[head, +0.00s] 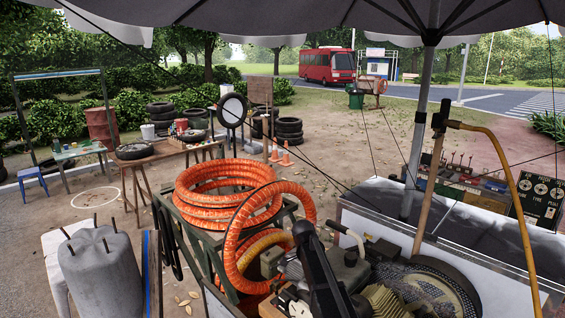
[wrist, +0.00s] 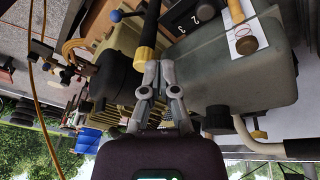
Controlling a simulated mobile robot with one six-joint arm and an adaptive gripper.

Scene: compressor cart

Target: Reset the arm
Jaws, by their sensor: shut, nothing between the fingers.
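My gripper (wrist: 159,70) shows in the wrist view, its grey fingers together and empty. The fingertips appear close to the yellow end of a dark handle (wrist: 149,35); I cannot tell whether they touch it. The wrist picture is upside down, with trees at its bottom. In the head view I cannot make out the gripper clearly among the dark parts at the lower middle.
The compressor machinery (head: 385,295) fills the lower right, beside coiled orange hose (head: 215,190) on a green cart. A grey-green tank (wrist: 240,75) is right of my fingers. An umbrella pole (head: 418,140) stands at right. Open dirt ground (head: 95,200) lies at left.

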